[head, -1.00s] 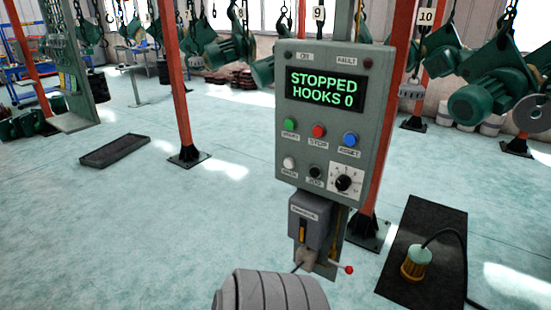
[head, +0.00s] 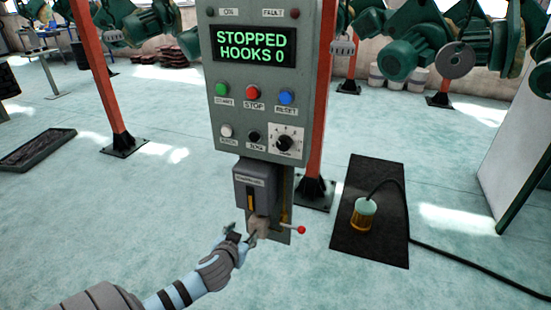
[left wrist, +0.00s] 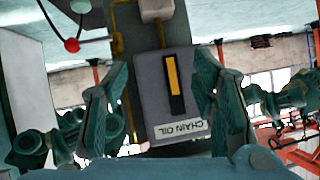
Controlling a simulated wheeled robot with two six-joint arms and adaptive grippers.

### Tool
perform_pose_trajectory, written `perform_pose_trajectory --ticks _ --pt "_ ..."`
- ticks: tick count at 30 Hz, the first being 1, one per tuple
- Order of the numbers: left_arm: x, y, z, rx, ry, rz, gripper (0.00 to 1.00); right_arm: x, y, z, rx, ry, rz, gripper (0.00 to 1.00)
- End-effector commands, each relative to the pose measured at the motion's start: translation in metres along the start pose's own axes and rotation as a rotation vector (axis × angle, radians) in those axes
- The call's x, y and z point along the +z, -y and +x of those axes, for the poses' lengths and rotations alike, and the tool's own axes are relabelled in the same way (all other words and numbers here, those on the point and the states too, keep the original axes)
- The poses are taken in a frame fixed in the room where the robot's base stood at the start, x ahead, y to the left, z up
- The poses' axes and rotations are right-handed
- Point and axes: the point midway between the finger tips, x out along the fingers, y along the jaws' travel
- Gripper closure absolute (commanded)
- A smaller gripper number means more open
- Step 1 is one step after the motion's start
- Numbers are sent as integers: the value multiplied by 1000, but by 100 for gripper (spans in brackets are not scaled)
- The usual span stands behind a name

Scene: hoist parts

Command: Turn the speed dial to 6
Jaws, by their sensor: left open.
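The speed dial (head: 285,143) is a black knob with a white pointer on a pale scale plate, at the lower right of the grey control panel (head: 232,108). The panel's screen (head: 254,47) reads "STOPPED HOOKS 0". My left gripper (head: 238,231) is open and empty, below the panel and lower left of the dial, near the chain oil box (head: 257,188). In the left wrist view the fingers (left wrist: 165,105) stand apart, with the box, labelled "CHAIN OIL", seen between them. The dial does not show there. My right gripper is not in view.
Green, red and blue buttons (head: 254,92) sit above the dial; white and black buttons (head: 253,136) are to its left. A red-tipped lever (head: 300,230) sticks out below the oil box. A lamp-like thing (head: 363,213) stands on a black mat (head: 343,245) at right.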

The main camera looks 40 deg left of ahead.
Motion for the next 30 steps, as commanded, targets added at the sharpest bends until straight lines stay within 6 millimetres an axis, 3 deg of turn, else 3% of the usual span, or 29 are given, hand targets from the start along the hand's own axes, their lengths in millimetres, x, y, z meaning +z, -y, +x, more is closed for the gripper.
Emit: perform_pose_trajectory --ticks 1,3,6,9,14,24,30 --pt "-60 -6 -20 16 -137 -54 47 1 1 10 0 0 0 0" --pt "-131 -14 -64 55 -304 -153 47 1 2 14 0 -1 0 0" --pt "-188 -23 -120 123 -455 -263 47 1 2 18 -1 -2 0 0" --pt "-209 -27 -143 160 -514 -315 47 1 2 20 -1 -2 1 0" --pt "-224 -29 -123 163 -522 -327 47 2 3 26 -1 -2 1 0" --pt "-274 -36 -44 166 -517 -327 47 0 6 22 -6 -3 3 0" --pt "-283 -38 -26 167 -516 -323 47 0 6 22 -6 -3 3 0"
